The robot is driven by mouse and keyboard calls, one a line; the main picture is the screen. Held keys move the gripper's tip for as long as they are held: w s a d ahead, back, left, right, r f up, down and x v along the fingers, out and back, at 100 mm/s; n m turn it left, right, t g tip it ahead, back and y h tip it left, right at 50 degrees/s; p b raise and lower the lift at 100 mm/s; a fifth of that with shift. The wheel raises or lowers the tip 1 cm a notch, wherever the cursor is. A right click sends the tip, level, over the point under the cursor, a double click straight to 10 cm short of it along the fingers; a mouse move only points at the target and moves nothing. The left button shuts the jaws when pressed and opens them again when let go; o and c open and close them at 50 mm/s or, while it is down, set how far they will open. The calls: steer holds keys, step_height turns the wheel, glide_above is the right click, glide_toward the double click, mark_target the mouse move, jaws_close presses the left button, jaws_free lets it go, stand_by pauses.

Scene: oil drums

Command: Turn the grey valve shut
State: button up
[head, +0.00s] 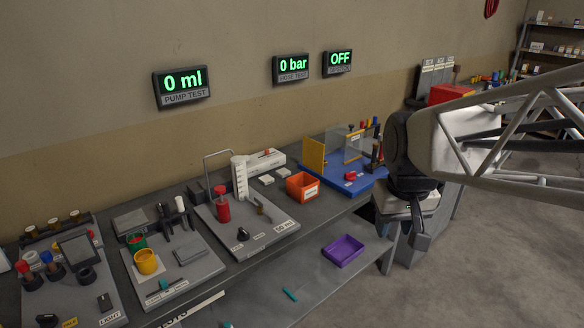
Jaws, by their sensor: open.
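I cannot make out for sure which part is the grey valve. The grey pump board (278,238) on the bench carries a red cylinder (222,206), a white upright column (240,178), a bent metal pipe and a small black knob (242,234). My gripper (418,242) hangs at the right, beyond the front edge of the bench, pointing down. It is open, and I see nothing in it. It is well apart from the pump board.
A blue board (345,182) with clear and yellow panels and an orange bin (302,187) lie between the pump board and my arm. A purple tray (343,251) sits on the lower shelf. Wall displays read "0 ml" (183,82), "0 bar" (292,66) and "OFF" (339,59).

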steer(key=w+a+n, duration=0.1)
steer(key=w+a, duration=0.2)
steer(key=w, duration=0.4)
steer(key=w+a+n, duration=0.1)
steer(key=w+a, duration=0.3)
steer(key=w, duration=0.2)
steer(key=n+g, duration=0.2)
steer(key=n, duration=0.3)
glide_above(260, 200)
steer(key=f, duration=1.5)
steer(key=shift+s+d+f, duration=0.15)
steer(key=shift+d+f, duration=0.1)
steer(key=shift+d, duration=0.05)
steer(key=shift+w+a+f, duration=0.2)
steer(key=shift+a+f, duration=0.15)
steer(key=shift+a, duration=0.05)
steer(key=shift+f, duration=3.9)
